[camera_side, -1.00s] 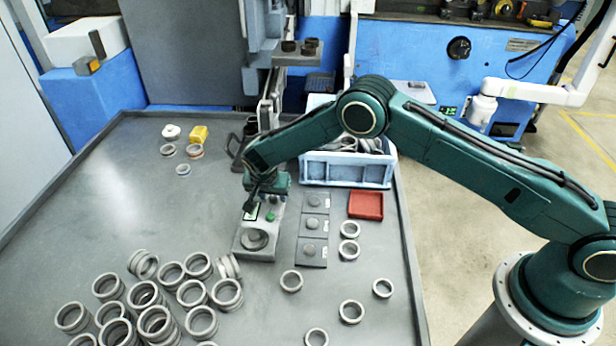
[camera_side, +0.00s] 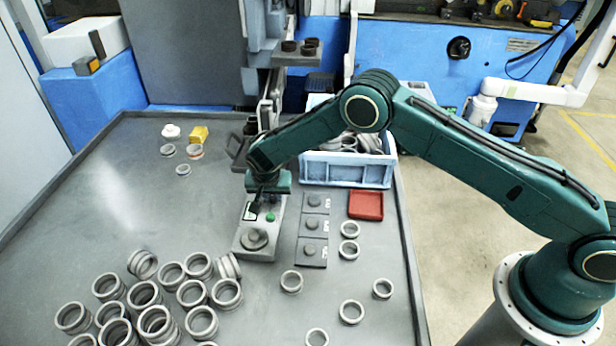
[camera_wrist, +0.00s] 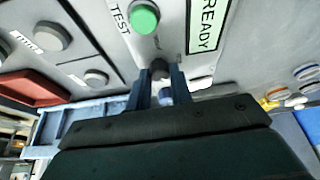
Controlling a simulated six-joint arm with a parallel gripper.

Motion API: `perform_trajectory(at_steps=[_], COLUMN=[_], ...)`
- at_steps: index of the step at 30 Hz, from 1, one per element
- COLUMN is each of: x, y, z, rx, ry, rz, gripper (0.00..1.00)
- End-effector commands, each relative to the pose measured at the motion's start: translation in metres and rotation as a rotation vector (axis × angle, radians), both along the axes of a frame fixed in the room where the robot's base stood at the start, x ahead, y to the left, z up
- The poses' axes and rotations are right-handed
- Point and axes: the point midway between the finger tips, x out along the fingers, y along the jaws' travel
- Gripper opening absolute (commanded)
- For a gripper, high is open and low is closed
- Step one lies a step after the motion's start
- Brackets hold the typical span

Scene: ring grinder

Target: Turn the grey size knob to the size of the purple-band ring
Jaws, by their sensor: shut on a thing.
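A grey test box (camera_side: 248,232) stands on the bench. It has a green TEST button (camera_wrist: 144,17), a READY display (camera_wrist: 209,22) and a round grey piece (camera_side: 254,240) on its near end. My gripper (camera_wrist: 160,82) points down at the far end of the box. Its fingers are shut on a small dark grey knob (camera_wrist: 158,68), mostly hidden by them. The knob's size marks cannot be read. Small rings stand at the back left of the bench, among them one ring (camera_side: 183,170) whose band colour is too small to tell. No purple band is clearly visible.
Three dark plates with round grey pieces (camera_side: 312,225) lie right of the box, beside a red tray (camera_side: 366,206). A blue crate (camera_side: 345,171) of rings stands behind. Many plain rings (camera_side: 157,322) fill the front left. The bench's left middle is clear.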

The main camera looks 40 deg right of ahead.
Motion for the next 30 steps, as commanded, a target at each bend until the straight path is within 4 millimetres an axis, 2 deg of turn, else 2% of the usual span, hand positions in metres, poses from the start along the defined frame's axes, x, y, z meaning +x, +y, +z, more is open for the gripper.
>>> perform_trajectory(at_steps=[30], x=[-0.0010], y=[-0.0047], z=[0.0012], rx=[0.000], ry=[-0.002], rz=[0.835], gripper=[0.00])
